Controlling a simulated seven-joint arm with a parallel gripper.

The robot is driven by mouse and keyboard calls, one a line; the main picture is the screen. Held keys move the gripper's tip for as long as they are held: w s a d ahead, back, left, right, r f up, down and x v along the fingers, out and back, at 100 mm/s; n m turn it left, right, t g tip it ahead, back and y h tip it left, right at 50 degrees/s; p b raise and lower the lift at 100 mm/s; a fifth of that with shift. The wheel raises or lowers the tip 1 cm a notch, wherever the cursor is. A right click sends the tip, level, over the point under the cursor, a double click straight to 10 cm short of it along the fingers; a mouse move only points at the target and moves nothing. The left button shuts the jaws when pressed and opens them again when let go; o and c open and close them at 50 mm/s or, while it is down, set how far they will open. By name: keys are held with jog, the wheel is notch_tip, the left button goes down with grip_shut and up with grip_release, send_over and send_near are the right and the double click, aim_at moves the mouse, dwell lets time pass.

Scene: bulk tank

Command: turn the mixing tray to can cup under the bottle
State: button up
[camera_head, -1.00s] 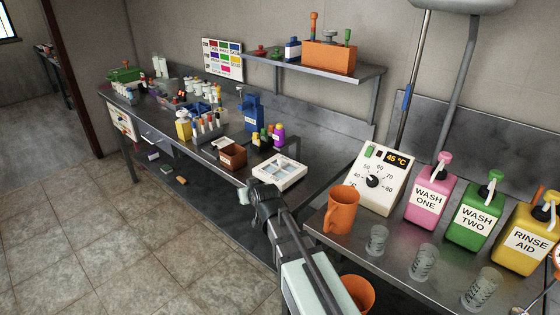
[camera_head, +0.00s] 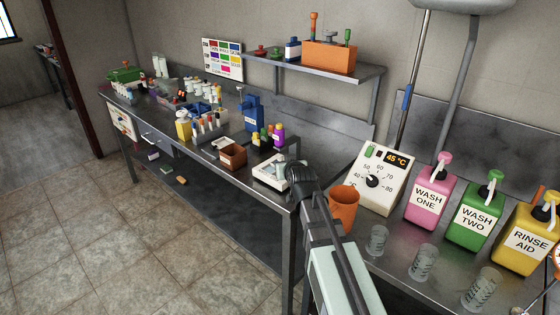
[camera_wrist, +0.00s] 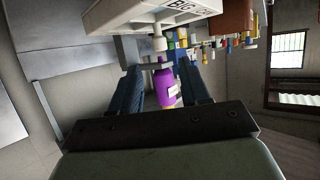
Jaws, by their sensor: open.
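The mixing tray (camera_head: 266,174) is white with compartments and lies on the steel bench. My arm now hides its right part in the head view. A white labelled body, likely the tray (camera_wrist: 112,14), fills the top of the wrist view. A purple bottle (camera_head: 278,131) with a pale label stands behind the tray. It also shows in the wrist view (camera_wrist: 162,82), framed between my fingers but apparently beyond them. My gripper (camera_wrist: 160,70) is open and empty, close to the tray's right side. Its fingertips are hidden in the head view. I cannot make out the can cup.
A shelf (camera_head: 320,70) hangs above the bench. Floor in front is clear.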

aim_at(280, 159)
jog(key=x, duration=0.9)
grip_shut()
dwell(0.4)
